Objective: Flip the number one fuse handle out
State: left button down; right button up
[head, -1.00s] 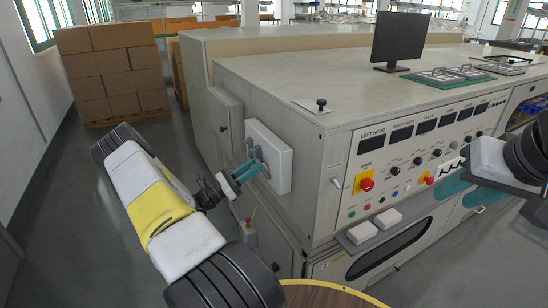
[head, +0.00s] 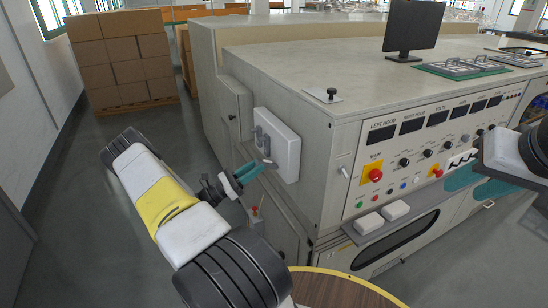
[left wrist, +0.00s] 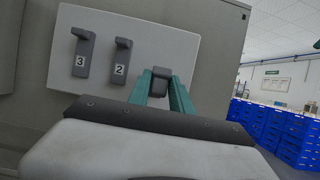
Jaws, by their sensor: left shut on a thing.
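The white fuse panel (head: 287,150) is on the side of the grey machine. In the left wrist view, grey handles marked 3 (left wrist: 83,52) and 2 (left wrist: 120,57) stand upright against the panel. To their right is a third grey handle (left wrist: 160,82), the number one fuse handle by its place; its label is hidden. It appears tilted out toward the wrist camera, unlike the other two. My left gripper (head: 252,171) is shut on it, with the teal fingers on either side (left wrist: 160,92). My right arm shows at the right edge; its fingers are not visible.
The machine's front has a control panel (head: 430,145) with knobs and red buttons. A round wooden surface (head: 340,290) is at the bottom. Cardboard boxes (head: 125,60) are stacked behind, and blue crates (left wrist: 265,130) show in the wrist view.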

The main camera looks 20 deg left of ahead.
pick_arm(q)
jog(key=shift+d+f, duration=0.2)
jog(key=shift+f, duration=0.25)
jog(key=c, duration=1.3)
grip_release()
jog(key=shift+w, duration=0.1)
jog(key=shift+r, duration=0.15)
jog(key=shift+a, duration=0.15)
jog(key=v, duration=0.7)
jog(key=shift+s+a, duration=0.15)
jog(key=shift+s, duration=0.1)
